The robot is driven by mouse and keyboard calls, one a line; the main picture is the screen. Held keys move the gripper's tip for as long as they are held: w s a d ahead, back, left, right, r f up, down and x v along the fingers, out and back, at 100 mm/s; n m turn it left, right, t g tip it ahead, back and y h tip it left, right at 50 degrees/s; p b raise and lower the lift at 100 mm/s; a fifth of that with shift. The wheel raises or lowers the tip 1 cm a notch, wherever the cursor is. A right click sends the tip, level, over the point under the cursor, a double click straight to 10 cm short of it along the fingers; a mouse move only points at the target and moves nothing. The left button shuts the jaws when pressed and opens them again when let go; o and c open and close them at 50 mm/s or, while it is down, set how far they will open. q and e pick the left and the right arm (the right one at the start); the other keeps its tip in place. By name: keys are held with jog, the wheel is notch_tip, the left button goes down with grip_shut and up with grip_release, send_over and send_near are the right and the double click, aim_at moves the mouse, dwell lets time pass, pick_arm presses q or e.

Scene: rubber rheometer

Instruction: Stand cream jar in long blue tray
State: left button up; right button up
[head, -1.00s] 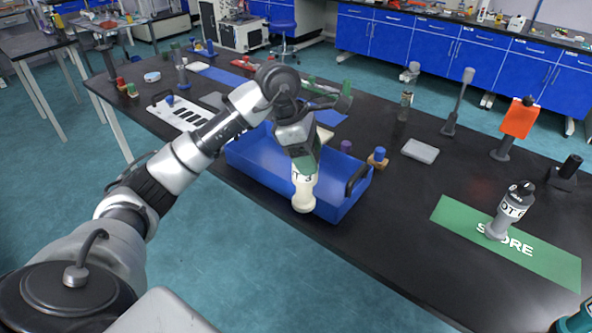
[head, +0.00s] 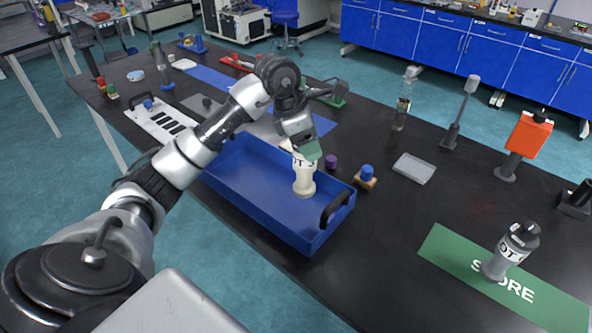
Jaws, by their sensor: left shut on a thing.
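The cream jar (head: 304,182) is upright, with dark lettering near its top, and shows in front of the right part of the long blue tray's interior. My left gripper (head: 305,150) is shut on the jar's upper end from above. The long blue tray (head: 237,206) lies on the black table, with a black handle at its right end. The jar's foot appears at or just above the tray floor; I cannot tell whether it touches. My right gripper is not in view.
A purple knob (head: 331,161) and a blue-topped wooden block (head: 366,178) stand just beyond the tray's right end. Black table is clear between tray and mat.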

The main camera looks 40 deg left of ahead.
aim_at(306, 168)
pick_arm(q)
jog(key=f, duration=0.1)
jog(key=s+f, duration=0.1)
jog(key=f, duration=0.1)
jog(key=shift+f, duration=0.1)
jog(key=shift+w+f, duration=0.1)
jog(key=shift+f, duration=0.25)
notch_tip(306, 168, down, 3)
jog(key=shift+f+p, duration=0.1)
jog(key=shift+p, duration=0.35)
jog(key=shift+w+f, duration=0.1)
jog(key=shift+f, duration=0.1)
jog(key=o, duration=1.3)
jog(key=shift+c, duration=0.2)
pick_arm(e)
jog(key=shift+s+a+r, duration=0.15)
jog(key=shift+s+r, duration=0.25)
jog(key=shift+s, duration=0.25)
